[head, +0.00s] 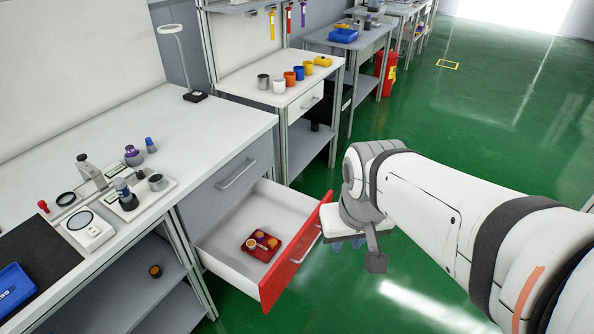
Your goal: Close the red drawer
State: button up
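The red drawer (291,265) is pulled well out from under the white workbench (186,118). Its red front has a pale bar handle on the outer face, and its inside is light grey. In it lies a dark red tray (264,254) with a few small orange and pale items. My gripper (347,244) is just right of the red front, on the handle side. It is mostly hidden behind my wrist and points downward, with bluish finger parts showing below. I cannot tell whether it touches the front or whether its fingers are apart.
A grey drawer (233,177) above the red one is shut. The bench holds a scale (90,229), bottles, a lamp (187,70) and a blue tray (12,286). A second bench (283,103) with several coloured cups stands behind. The green floor to the right is open.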

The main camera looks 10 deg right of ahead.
aim_at(290, 217)
jog(key=z, duration=0.2)
jog(key=i, duration=0.9)
jog(key=u, duration=0.85)
jog(key=k, duration=0.4)
jog(key=z, duration=0.25)
jog(key=i, duration=0.4)
